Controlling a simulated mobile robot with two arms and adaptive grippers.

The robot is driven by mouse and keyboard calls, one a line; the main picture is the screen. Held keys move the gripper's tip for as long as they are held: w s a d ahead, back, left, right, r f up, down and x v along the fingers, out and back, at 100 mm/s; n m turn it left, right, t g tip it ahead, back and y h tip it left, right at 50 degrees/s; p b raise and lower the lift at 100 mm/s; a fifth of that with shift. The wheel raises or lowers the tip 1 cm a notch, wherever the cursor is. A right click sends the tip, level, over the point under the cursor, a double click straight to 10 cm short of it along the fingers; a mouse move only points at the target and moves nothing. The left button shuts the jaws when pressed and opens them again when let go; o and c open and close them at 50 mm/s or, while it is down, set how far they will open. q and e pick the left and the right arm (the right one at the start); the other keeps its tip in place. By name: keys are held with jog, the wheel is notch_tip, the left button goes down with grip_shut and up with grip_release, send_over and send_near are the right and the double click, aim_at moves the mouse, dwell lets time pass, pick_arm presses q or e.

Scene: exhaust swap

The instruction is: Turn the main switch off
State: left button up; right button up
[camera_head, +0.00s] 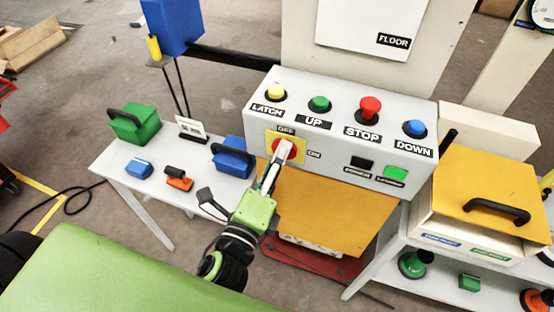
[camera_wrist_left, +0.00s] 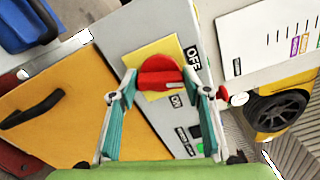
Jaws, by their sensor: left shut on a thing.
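The main switch is a red round knob (camera_head: 289,148) on a yellow plate (camera_head: 273,142) at the left of the grey control panel (camera_head: 337,112). It also shows in the left wrist view (camera_wrist_left: 157,74), with a raised bar and a small white mark on the side towards the ON label. OFF is printed above the plate and ON to its right. My left gripper (camera_head: 283,155) reaches up from below and is shut on the knob, its two fingers on either side of it in the wrist view (camera_wrist_left: 160,91). My right gripper is not in view.
Yellow, green, red and blue buttons line the panel above the switch. A dark indicator (camera_head: 362,163) and a green one (camera_head: 396,172) sit at lower right. A white side table (camera_head: 118,164) holds blue, green and orange items. A yellow-lidded box (camera_head: 488,185) stands at right.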

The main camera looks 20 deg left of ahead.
pick_arm(q)
jog(key=shift+n, duration=1.9)
jog(key=o, duration=1.1)
